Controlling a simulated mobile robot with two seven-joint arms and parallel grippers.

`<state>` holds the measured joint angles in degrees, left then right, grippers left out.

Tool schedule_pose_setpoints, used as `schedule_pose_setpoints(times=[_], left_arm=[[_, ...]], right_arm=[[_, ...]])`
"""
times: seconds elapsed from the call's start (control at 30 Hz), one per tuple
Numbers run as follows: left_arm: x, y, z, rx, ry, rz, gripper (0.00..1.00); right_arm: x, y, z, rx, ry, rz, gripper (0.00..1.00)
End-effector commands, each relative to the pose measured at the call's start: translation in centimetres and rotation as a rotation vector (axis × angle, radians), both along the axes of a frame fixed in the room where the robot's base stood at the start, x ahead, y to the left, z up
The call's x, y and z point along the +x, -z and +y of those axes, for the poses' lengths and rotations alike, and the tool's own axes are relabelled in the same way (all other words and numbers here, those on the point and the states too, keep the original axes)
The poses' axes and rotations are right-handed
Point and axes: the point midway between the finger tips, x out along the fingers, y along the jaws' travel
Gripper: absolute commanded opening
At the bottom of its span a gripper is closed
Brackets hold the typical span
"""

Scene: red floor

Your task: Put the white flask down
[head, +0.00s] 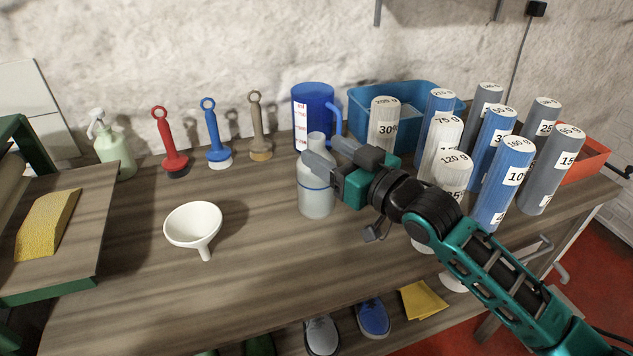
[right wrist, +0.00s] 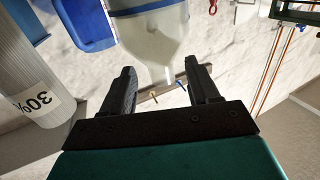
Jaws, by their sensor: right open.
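The white flask (head: 315,203), translucent with a blue band, stands upright on the wooden bench (head: 262,262), left of my right arm. It also shows close up in the right wrist view (right wrist: 155,40), where its narrowing neck reaches between the fingertips. My right gripper (head: 330,155) is open, with its fingers at the flask's neck and shoulder. In the right wrist view the gripper (right wrist: 163,82) has a finger on each side of the neck, with gaps visible. My left gripper is in neither view.
A blue jug (head: 318,100) and blue bin (head: 420,98) stand behind the flask. Several labelled cylinders (head: 505,172) crowd the right. A white funnel (head: 193,224) lies left, with bare bench between it and the flask. Red, blue and tan-handled tools stand at the back.

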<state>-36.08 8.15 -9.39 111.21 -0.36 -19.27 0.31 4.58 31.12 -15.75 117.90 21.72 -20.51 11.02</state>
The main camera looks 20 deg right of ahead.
Motion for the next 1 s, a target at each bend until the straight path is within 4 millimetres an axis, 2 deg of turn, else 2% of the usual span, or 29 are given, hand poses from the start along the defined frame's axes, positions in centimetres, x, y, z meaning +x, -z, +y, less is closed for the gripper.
schedule_pose_setpoints(times=[0.2, 0.53, 1.0], left_arm=[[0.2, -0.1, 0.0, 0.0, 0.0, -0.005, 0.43], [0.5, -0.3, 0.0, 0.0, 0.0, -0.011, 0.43], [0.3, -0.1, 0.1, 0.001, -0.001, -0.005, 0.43]], right_arm=[[2.6, -0.1, 1.2, 0.001, 0.001, -0.002, 0.6], [3.1, 0.0, 1.5, 0.0, 0.0, 0.0, 0.59], [3.0, 0.0, 1.5, -0.001, 0.0, 0.0, 0.14]])
